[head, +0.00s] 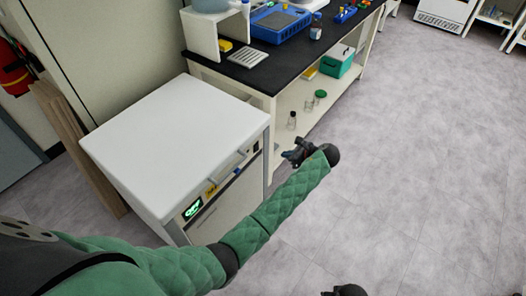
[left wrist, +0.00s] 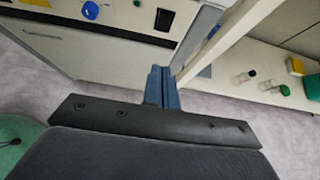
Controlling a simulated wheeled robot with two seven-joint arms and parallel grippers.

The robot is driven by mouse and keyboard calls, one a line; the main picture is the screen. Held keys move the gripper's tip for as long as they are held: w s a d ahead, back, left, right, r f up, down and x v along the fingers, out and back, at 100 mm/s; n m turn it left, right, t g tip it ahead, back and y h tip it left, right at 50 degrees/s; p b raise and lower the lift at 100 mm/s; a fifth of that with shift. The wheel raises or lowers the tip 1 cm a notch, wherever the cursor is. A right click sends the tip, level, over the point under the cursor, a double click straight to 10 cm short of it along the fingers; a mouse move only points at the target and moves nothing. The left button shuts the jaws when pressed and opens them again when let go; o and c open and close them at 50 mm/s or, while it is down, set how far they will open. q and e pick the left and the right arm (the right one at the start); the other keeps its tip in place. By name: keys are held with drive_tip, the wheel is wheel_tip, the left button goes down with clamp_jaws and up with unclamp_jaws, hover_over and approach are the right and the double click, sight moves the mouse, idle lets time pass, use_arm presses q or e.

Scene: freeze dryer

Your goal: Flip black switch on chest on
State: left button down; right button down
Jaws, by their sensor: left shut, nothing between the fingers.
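The chest is a white cabinet (head: 175,135) at the left in the head view, with a small lit green display (head: 192,209) on its front. The black switch (left wrist: 164,20) is a small dark rocker on the chest's pale front panel, at the top of the left wrist view. In the head view a small dark spot (head: 256,147) near the front's right end looks like it. My left gripper (head: 297,152) is shut and empty, just off that right end. Its blue fingers (left wrist: 161,88) show below the switch, apart from it. Whether the switch is on cannot be told.
A black-topped bench (head: 277,68) stands beside the chest, with several bottles and a green box (head: 338,66) on its lower shelf (head: 300,110). A blue knob (left wrist: 90,10) is on the chest's front. Grey floor (head: 430,160) is clear to the right. A dark part of my right arm shows at the bottom edge.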

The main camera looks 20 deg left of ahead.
sight(258, 149)
use_arm(q)
drive_tip(key=shift+a+f, duration=0.1)
